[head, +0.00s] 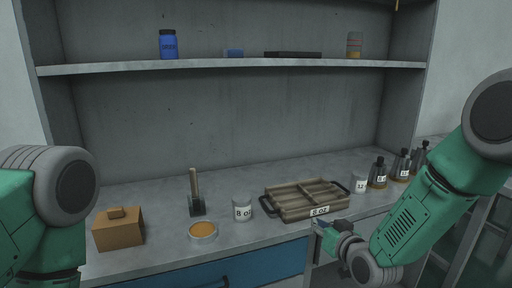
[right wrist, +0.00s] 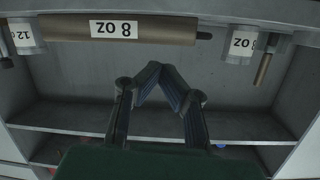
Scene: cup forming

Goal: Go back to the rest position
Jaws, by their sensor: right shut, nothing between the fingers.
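My right gripper (head: 322,226) is at the front edge of the counter, just below the wooden tray (head: 276,211). In the right wrist view the fingertips (right wrist: 155,68) meet, and the gripper is shut and empty.
Left of the tray stand a white 8 oz cup (head: 242,207), a dish of orange material (head: 203,231), a wooden-handled tool (head: 196,200) and a brown block (head: 118,229). Right are a 12 cup (head: 358,183) and several dark weights (head: 378,174). A shelf (head: 120,68) runs above.

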